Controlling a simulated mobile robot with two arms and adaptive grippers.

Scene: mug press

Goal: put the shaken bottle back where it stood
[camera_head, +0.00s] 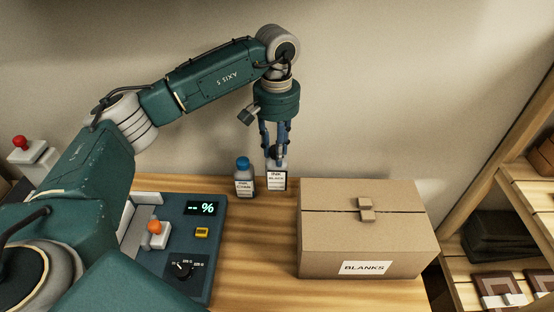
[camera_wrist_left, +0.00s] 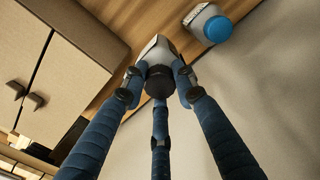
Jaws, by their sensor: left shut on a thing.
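The black-capped ink bottle (camera_head: 277,181), with a white label reading INK BLACK, is upright at the back of the wooden table. My left gripper (camera_head: 276,155) comes down from above and its fingers are shut around the bottle's top. In the left wrist view the bottle's dark cap (camera_wrist_left: 159,79) sits between the blue fingers, with part of its pale body (camera_wrist_left: 157,50) behind. The base appears at table level; I cannot tell whether it touches. A blue-capped bottle labelled INK CYAN (camera_head: 244,180) stands just left; it also shows in the left wrist view (camera_wrist_left: 212,24). My right gripper is not in view.
A cardboard box marked BLANKS (camera_head: 362,230) stands close on the right. The wall (camera_head: 390,90) is close behind the bottles. Shelves (camera_head: 520,190) stand at far right.

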